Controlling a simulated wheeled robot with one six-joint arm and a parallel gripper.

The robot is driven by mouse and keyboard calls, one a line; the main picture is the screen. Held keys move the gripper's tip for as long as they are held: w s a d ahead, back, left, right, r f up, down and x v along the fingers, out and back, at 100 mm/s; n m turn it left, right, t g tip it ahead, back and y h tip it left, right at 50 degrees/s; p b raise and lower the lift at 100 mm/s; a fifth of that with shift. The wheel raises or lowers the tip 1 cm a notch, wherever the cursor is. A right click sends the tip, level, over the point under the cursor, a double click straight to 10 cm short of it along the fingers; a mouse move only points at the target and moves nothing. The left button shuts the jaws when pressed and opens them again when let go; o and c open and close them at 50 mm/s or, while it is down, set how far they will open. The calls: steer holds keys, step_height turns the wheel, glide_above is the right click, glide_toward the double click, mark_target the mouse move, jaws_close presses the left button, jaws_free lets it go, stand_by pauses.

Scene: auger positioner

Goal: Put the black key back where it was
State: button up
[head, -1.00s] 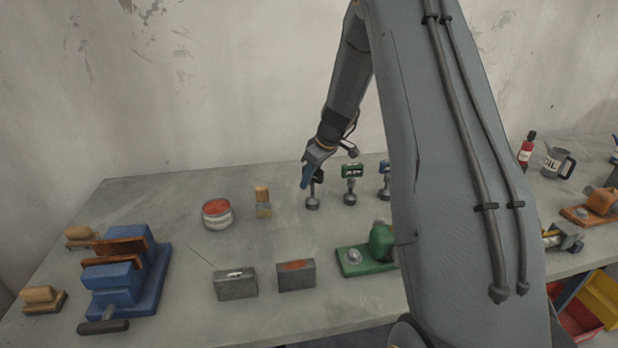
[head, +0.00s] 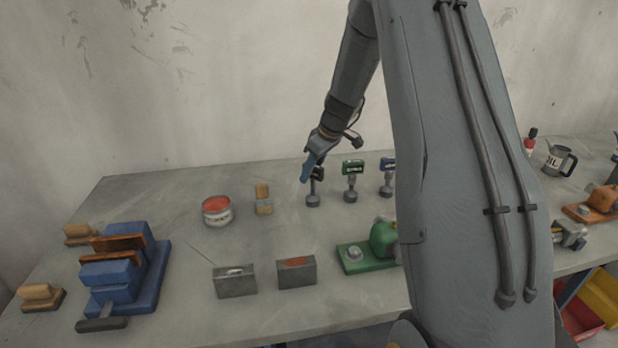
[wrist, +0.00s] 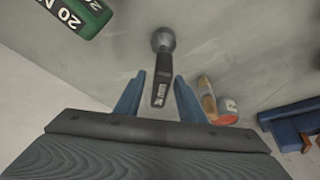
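The black key (head: 314,186) stands upright on the workbench in the head view, at the left end of a row of similar keys. In the wrist view the black key (wrist: 161,82) lies between my fingers, its round dark foot (wrist: 163,39) farther off. My gripper (head: 307,172) has blue fingers and is just above the key in the head view. In the wrist view my gripper (wrist: 158,92) is open, with a gap on each side of the key. Neither finger appears to touch it.
A green key (head: 352,180) and a blue key (head: 387,178) stand to the right. A wooden-handled tool (head: 263,198) and a red-topped tin (head: 217,211) are to the left. A green device (head: 375,247) sits in front. The bench between them is bare.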

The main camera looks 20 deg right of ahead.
steer(key=b+v, duration=0.3)
steer(key=v, duration=0.5)
steer(key=shift+s+d+r, duration=0.1)
steer(key=shift+d+r, duration=0.05)
steer(key=shift+r, duration=0.05)
steer(key=shift+s+r, duration=0.25)
steer(key=shift+r, duration=0.25)
steer(key=s+a+f+m, duration=0.2)
steer(key=s+a, duration=0.3)
steer(key=s, duration=0.4)
steer(key=s+a+f+m+g+h, duration=0.1)
steer(key=s+a+f, duration=0.3)
steer(key=s, duration=0.5)
steer(key=s+a+f+m+g+h, duration=0.1)
steer(key=s+a+f+m, duration=0.2)
steer(key=s+a, duration=0.3)
steer(key=s, duration=0.4)
steer(key=shift+f+m, duration=0.15)
steer(key=shift+m, duration=0.25)
